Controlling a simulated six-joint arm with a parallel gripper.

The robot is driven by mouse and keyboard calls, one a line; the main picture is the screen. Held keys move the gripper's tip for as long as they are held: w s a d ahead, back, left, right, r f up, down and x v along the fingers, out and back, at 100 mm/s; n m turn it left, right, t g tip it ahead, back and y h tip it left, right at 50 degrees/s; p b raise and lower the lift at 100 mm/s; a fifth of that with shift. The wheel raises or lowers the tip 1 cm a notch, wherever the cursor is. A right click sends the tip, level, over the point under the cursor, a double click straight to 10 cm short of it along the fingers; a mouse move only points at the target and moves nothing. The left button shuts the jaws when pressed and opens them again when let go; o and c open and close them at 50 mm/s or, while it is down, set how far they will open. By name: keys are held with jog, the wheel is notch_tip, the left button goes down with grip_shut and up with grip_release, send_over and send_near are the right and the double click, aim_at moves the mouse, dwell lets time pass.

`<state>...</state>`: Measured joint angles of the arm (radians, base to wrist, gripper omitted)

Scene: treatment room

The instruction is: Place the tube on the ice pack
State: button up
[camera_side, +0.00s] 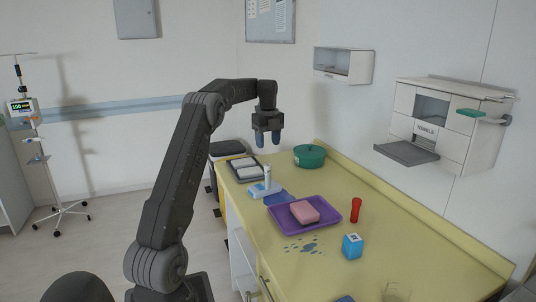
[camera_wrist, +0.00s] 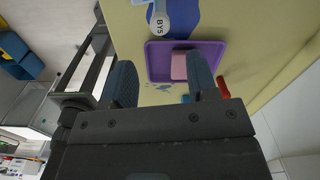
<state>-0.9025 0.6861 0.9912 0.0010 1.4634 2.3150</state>
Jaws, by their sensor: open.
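A white tube (camera_side: 267,177) stands upright by a pale blue and white block; I cannot tell whether it rests on it. What looks like the same tube, with lettering, shows at the top of the wrist view (camera_wrist: 160,22). A flat dark blue patch, probably the ice pack (camera_side: 284,197), lies on the counter between the tube and the purple tray. It also shows in the wrist view (camera_wrist: 186,18). My gripper (camera_side: 267,139) is open and empty, pointing down, well above the counter and tube. Its two blue fingers stand apart in the wrist view (camera_wrist: 160,80).
A purple tray (camera_side: 328,221) holds a pink block (camera_side: 304,211). A red cylinder (camera_side: 355,210) and a blue cube (camera_side: 352,246) stand nearby. The yellow counter (camera_side: 400,240) is mostly clear at right.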

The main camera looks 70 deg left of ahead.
jog(key=s+d+r+n+t+y, duration=0.1)
jog(key=d+r+n, duration=0.3)
jog(key=d, duration=1)
jog(key=d+r+n+t, duration=0.2)
jog(key=d+r+n, duration=0.25)
jog(key=d, duration=0.95)
jog(key=s+d+f+n+t, duration=0.1)
jog(key=s+d+f+n, duration=0.1)
jog(key=s+d, duration=0.3)
jog(key=s+d+f+n, duration=0.2)
jog(key=s+d+n, duration=0.1)
jog(key=s+d, duration=0.3)
jog(key=s+d+f+n+t+h, duration=0.1)
jog(key=s+d+f+n, duration=0.1)
jog(key=s+d, duration=0.3)
jog(key=shift+s+d+f+n+t, duration=0.15)
jog(key=shift+d+f+n+t, duration=0.1)
jog(key=shift+d+n+t, duration=0.1)
jog(key=shift+o, duration=0.5)
